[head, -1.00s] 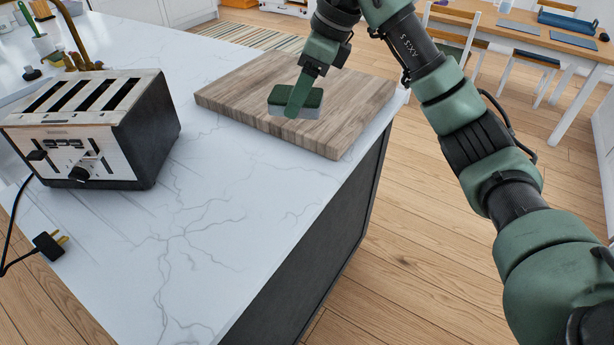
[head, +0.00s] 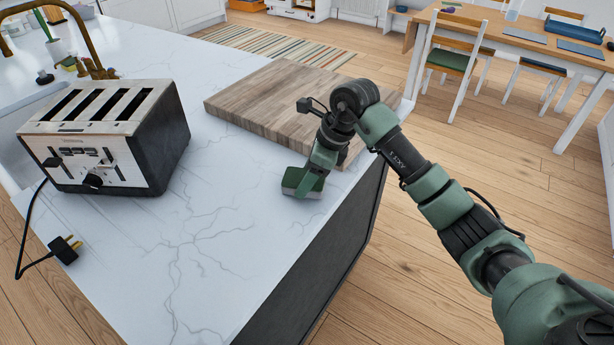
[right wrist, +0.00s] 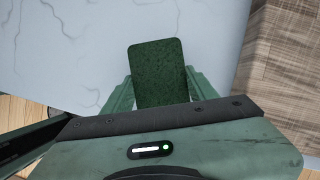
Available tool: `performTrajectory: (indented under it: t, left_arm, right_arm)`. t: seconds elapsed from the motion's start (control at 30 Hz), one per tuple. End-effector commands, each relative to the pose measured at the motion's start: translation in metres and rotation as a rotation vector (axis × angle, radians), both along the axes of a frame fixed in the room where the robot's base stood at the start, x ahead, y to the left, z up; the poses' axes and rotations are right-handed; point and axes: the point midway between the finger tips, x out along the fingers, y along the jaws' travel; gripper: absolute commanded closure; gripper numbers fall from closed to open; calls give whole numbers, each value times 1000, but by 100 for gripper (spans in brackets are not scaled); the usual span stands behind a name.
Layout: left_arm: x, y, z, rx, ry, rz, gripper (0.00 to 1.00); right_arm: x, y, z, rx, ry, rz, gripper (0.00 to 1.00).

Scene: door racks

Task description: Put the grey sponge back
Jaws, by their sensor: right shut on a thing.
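The grey sponge (head: 292,180) has a dark green top face and a light grey body. My right gripper (head: 312,182) is shut on it, over the white counter near its right edge and just in front of the wooden board. In the right wrist view the sponge's dark green face (right wrist: 160,66) shows between the two green fingers. I cannot tell whether its underside touches the counter. My left gripper is not in view.
A wooden cutting board (head: 262,103) lies on the white marble counter (head: 205,235), partly behind my right arm. A toaster (head: 110,140) stands at the left, with its plug (head: 63,249) at the counter's front edge. The counter between toaster and sponge is clear.

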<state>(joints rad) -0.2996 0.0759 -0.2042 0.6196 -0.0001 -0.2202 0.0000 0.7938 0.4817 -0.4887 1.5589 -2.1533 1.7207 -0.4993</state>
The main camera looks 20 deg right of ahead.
Motion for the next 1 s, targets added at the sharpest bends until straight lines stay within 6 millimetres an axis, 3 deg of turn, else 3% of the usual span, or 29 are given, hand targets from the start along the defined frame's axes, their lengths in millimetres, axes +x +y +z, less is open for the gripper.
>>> performTrajectory:
  t: [0.4,0.43,0.5,0.8,1.0]
  left_arm:
    - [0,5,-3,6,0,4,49]
    - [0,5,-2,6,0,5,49]
    - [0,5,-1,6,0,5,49]
    - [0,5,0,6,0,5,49]
    - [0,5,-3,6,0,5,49]
  right_arm:
    - [0,-1,-10,-2,-1,0,75]
    - [0,0,-9,-1,-1,1,34]
    - [0,0,-8,-1,-1,1,21]
    - [0,0,-7,0,-1,0,21]
    - [-2,-7,10,-2,-5,-2,21]
